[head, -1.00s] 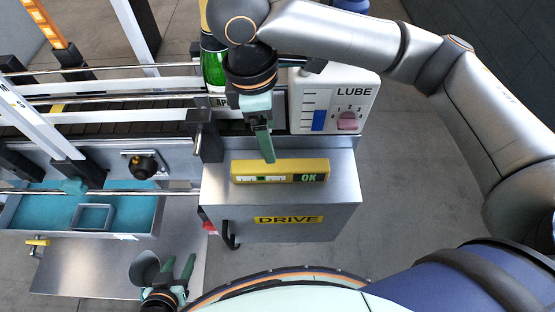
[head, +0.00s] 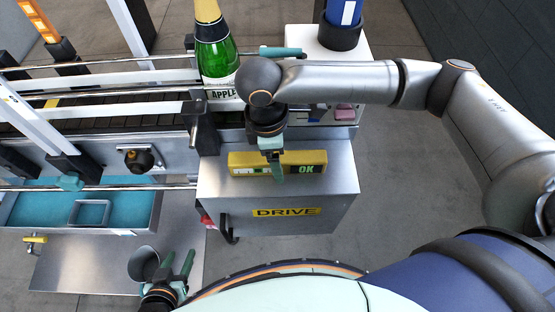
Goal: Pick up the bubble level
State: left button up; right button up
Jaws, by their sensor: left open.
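The bubble level (head: 240,163) is a yellow bar with a green vial and a dark "OK" display. It lies on top of the grey metal box marked DRIVE (head: 335,187). My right gripper (head: 277,176) is over the middle of the level, pointing down, and its green finger covers part of the bar. It is seen edge-on, so its opening and any contact with the level cannot be made out. My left gripper (head: 184,264) is low in the view, in front of the box and away from the level. Its two green fingers are apart and empty.
A green bottle (head: 216,62) stands on the conveyor behind the box. The white lube unit (head: 330,62) is behind my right arm. A red-and-black handle (head: 225,232) sticks out at the box's front left. A blue-lined tray (head: 125,210) lies to the left.

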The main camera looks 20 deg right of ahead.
jog(key=shift+c, duration=0.4)
grip_shut()
jog(key=shift+r, duration=0.1)
